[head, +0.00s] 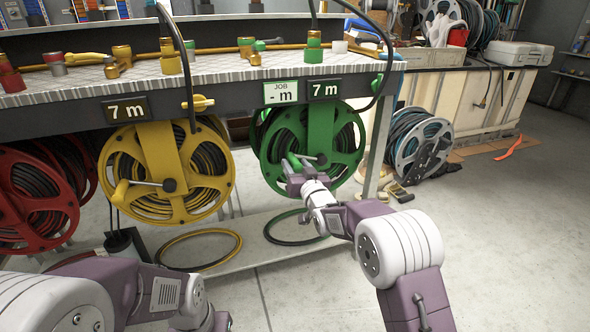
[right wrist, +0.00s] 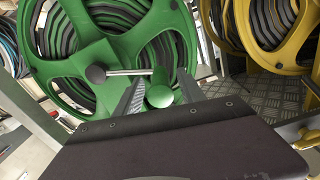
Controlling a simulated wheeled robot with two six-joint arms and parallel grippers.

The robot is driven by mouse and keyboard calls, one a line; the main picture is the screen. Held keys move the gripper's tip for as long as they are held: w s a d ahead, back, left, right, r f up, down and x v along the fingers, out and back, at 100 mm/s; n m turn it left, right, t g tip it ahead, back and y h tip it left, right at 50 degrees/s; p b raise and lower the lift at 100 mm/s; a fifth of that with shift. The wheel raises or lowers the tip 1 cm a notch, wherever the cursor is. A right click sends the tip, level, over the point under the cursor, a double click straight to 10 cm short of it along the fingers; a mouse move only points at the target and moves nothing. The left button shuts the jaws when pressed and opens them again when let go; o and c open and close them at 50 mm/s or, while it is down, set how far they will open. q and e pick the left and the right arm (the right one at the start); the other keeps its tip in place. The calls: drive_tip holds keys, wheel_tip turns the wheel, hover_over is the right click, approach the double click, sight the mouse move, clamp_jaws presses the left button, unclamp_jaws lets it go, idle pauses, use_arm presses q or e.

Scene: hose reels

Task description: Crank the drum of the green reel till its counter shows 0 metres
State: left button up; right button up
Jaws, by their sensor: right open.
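The green reel (head: 318,137) hangs under the bench, and its drum also fills the left of the right wrist view (right wrist: 68,68). Its counter (head: 324,89) reads 7 m; the JOB card (head: 281,93) beside it reads "- m". A metal crank arm runs from the hub to a green knob (right wrist: 160,95). My right gripper (head: 293,168) is at the crank, jaws open, one finger on each side of the knob; I cannot tell whether they touch it. Only the base of my left gripper (head: 222,321) shows at the bottom edge; its fingers are out of frame.
A yellow reel (head: 152,165) with a 7 m counter (head: 127,109) hangs to the left, and a red reel (head: 32,198) further left. Hose loops lie on the low shelf (head: 250,243) below. A grey reel (head: 418,143) stands at right. The floor at right is mostly clear.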

drive_tip(key=shift+w+a, duration=0.15)
drive_tip(key=shift+w, duration=0.35)
clamp_jaws()
idle(1.1)
